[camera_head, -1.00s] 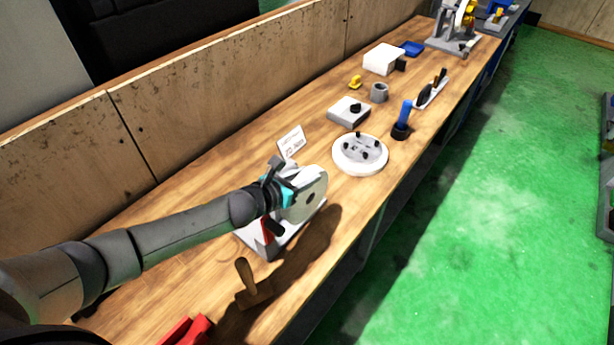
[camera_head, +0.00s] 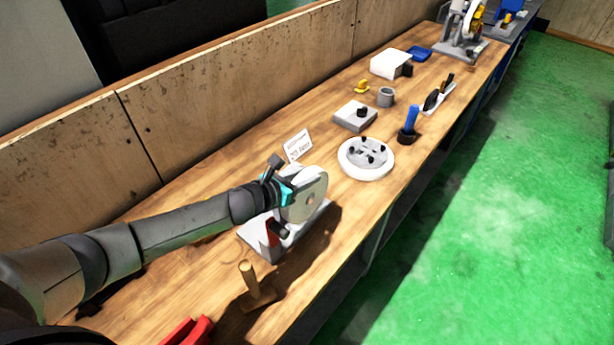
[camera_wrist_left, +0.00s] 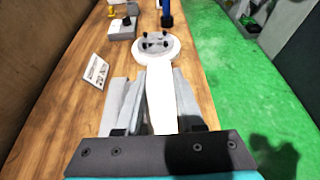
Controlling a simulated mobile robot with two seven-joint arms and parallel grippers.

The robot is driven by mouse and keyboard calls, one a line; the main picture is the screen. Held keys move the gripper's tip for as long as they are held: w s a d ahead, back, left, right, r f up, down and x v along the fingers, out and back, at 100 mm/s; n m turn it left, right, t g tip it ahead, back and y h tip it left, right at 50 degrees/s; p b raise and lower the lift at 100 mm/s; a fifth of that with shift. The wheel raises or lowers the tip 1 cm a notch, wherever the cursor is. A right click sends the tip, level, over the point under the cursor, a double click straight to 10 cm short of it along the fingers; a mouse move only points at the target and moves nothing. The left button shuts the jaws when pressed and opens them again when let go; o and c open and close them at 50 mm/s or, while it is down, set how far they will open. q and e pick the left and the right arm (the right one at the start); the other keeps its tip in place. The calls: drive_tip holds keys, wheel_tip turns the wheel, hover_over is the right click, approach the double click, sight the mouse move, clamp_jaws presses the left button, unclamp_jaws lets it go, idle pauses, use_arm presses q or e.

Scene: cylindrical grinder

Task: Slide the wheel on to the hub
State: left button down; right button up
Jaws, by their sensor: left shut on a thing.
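A pale grey-white wheel (camera_head: 311,190) with a round centre hole is held upright above the bench, and it shows edge-on in the left wrist view (camera_wrist_left: 162,95). My left gripper (camera_head: 287,190) is shut on it; in the left wrist view its fingers (camera_wrist_left: 155,105) lie on either side. A grey stand (camera_head: 251,241) with a red part is below the wheel; the wheel hides part of it. A round white disc with a grey centre and black knobs (camera_head: 366,158) lies flat beyond the wheel, apart from it. I cannot tell which part is the hub. My right gripper is not in view.
A small sign (camera_head: 298,145) stands behind the wheel. A wooden-handled tool (camera_head: 250,280) and a red object (camera_head: 188,332) are nearer. A blue-handled tool (camera_head: 410,118), a grey block (camera_head: 355,117) and a white box (camera_head: 390,63) stand farther along the bench.

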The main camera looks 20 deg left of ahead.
use_arm(q)
drive_tip(key=shift+w+a+r, duration=0.2)
drive_tip(key=shift+w+a, duration=0.15)
drive_tip(key=shift+a, duration=0.35)
drive_tip(key=shift+w+a+r, duration=0.15)
drive_tip(key=shift+w+a, duration=0.15)
drive_tip(key=shift+a, duration=0.35)
idle(0.5)
drive_tip(key=c, duration=0.9)
unclamp_jaws()
drive_tip(key=o, duration=0.5)
drive_tip(key=shift+s+f, duration=0.1)
drive_tip(key=shift+f, duration=0.1)
drive_tip(key=shift+c, duration=0.2)
drive_tip(key=shift+s+f, duration=0.2)
drive_tip(key=shift+f, duration=0.1)
drive_tip(key=b+v, duration=0.2)
drive_tip(key=v, duration=1.3)
drive_tip(key=shift+r, duration=0.3)
